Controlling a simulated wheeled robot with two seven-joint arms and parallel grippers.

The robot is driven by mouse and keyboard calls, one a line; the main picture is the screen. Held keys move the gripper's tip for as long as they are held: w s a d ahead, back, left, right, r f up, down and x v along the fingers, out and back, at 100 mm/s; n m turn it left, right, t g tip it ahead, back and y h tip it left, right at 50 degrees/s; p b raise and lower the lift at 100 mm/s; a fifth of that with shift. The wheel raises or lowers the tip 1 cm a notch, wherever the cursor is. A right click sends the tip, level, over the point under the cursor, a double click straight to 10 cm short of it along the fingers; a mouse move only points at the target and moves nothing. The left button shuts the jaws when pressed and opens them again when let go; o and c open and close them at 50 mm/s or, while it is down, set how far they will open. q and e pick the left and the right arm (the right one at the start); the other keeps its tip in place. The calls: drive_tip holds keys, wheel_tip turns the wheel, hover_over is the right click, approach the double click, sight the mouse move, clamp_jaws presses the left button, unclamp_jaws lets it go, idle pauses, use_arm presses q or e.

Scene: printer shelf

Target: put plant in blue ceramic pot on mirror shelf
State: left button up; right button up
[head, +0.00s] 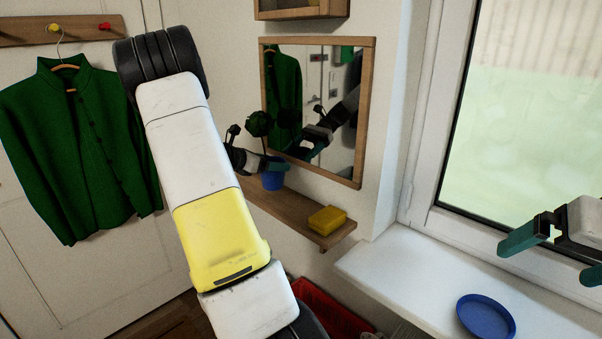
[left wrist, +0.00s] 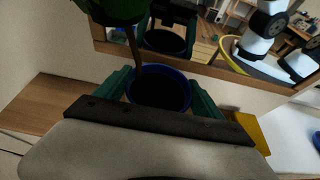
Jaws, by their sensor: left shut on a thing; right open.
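The blue ceramic pot (head: 272,178) with a plant (head: 259,124) is at the wooden mirror shelf (head: 293,213), just in front of the mirror (head: 338,145). My left gripper (head: 276,166) is shut on the pot. In the left wrist view the two green fingers flank the blue pot (left wrist: 160,87), with the stem and green leaves (left wrist: 112,8) rising above it. I cannot tell whether the pot's base touches the shelf. My right gripper (head: 549,256) is open and empty at the right edge of the head view, over the windowsill.
A yellow sponge-like block (head: 327,220) lies at the shelf's right end; it also shows in the left wrist view (left wrist: 250,130). A blue plate (head: 486,316) sits on the white windowsill (head: 420,275). A red crate (head: 330,312) stands below. A green jacket (head: 78,145) hangs at the left.

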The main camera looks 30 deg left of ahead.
use_arm(q)
drive_tip(key=shift+f, duration=1.65)
drive_tip(key=shift+f, duration=0.15)
drive_tip(key=o, duration=2.1)
drive_tip(key=shift+f, duration=0.1)
